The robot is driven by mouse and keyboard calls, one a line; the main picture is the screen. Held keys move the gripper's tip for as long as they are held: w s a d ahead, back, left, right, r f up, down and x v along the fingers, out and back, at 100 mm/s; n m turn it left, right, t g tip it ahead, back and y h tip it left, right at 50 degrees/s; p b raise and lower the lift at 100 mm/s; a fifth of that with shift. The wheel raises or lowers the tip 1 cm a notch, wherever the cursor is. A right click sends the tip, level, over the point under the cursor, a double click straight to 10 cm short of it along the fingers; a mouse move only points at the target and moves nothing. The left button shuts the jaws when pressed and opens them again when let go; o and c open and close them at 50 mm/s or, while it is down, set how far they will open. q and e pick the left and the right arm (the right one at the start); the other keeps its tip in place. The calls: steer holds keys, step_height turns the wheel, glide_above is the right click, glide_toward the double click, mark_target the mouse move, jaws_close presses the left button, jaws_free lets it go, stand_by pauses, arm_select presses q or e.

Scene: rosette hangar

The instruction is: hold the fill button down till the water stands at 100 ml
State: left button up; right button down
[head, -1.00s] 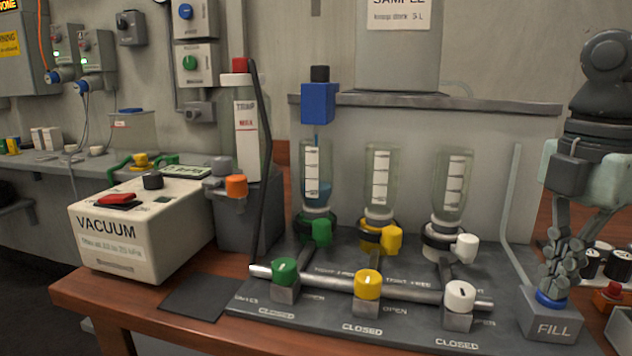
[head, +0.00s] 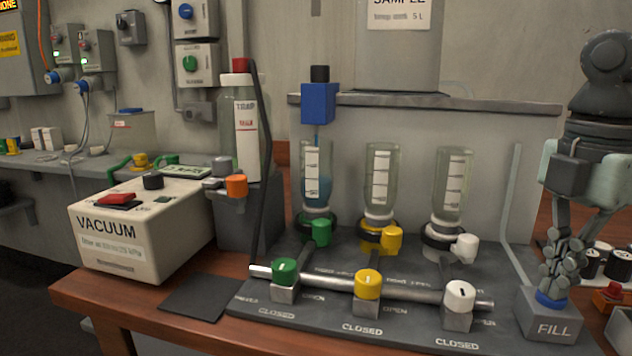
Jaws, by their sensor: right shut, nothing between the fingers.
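The fill button (head: 550,299) is a blue cap on a grey box marked FILL (head: 553,330) at the lower right. My right gripper (head: 553,285) points down with its fingers shut and empty, its tips on the blue cap. The left funnel (head: 309,205), above the green valve (head: 320,232), holds blue water (head: 320,190) beside its white scale (head: 311,170). A thin blue stream runs into it from the blue spout block (head: 319,103) above. The water stands around the middle part of the scale; the figures are too small to read. My left gripper is not in view.
The yellow-valve funnel (head: 379,185) and white-valve funnel (head: 455,185) look empty. Green, yellow and white knobs sit along the manifold pipe (head: 415,293). A vacuum pump (head: 140,240) and a trap bottle (head: 240,130) stand left. Small dark-topped jars (head: 618,264) stand right of my gripper.

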steer(key=shift+s+f, duration=0.15)
steer(key=shift+f, duration=0.1)
steer(key=shift+r+p, duration=0.3)
steer(key=shift+r, duration=0.55)
steer(key=shift+w+r+p, duration=0.2)
steer(key=shift+r+p, duration=1.35)
steer(key=shift+r, duration=1.45)
